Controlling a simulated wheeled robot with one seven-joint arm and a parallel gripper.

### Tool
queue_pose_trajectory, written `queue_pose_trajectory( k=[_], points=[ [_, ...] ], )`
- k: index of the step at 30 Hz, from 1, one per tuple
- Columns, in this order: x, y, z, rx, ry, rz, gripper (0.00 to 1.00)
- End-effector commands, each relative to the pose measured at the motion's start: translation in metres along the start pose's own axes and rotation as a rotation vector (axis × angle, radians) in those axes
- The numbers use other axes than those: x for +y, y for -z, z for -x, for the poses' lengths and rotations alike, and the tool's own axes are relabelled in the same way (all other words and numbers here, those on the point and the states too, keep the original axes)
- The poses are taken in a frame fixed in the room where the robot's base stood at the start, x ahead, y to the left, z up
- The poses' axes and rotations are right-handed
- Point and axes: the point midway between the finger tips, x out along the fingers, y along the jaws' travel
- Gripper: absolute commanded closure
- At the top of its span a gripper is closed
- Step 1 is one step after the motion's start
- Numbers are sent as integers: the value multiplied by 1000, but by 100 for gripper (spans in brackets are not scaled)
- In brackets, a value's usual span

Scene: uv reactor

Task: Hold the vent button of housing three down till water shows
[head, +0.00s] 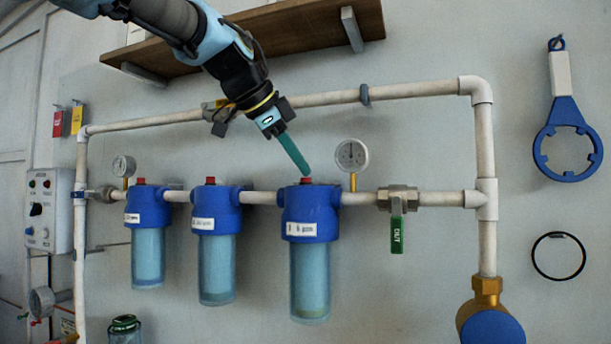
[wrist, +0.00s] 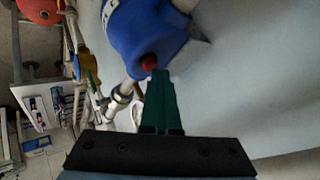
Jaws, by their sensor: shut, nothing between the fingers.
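Three blue-capped filter housings with clear bluish bowls hang in a row on the white pipe. The housing at the right (head: 311,215) carries a label and has a red vent button (head: 306,180) on its top. My gripper (head: 305,172) is shut and empty, its green fingertips pointing down at that button. In the wrist view the red button (wrist: 149,61) shows on the blue cap (wrist: 140,35), right at the tips of my green fingers (wrist: 158,74). I cannot tell whether the tips press it or only stand close. No water shows at the button.
A pressure gauge (head: 351,155) stands close to the right of my fingertips. A valve with a green OUT handle (head: 397,228) is farther right. The upper pipe (head: 400,92) and a wooden shelf (head: 270,33) lie around my arm. A blue wrench (head: 567,140) hangs at the right.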

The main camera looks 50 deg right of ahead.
Motion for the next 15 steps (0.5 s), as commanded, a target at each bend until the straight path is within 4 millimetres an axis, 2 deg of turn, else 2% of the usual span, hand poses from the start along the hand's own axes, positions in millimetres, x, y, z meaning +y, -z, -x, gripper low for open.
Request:
queue_pose_trajectory(
  k=[6,15],
  points=[
    [0,0,0,-2,-3,0,100],
    [-9,8,11,-1,-1,0,100]
  ],
)
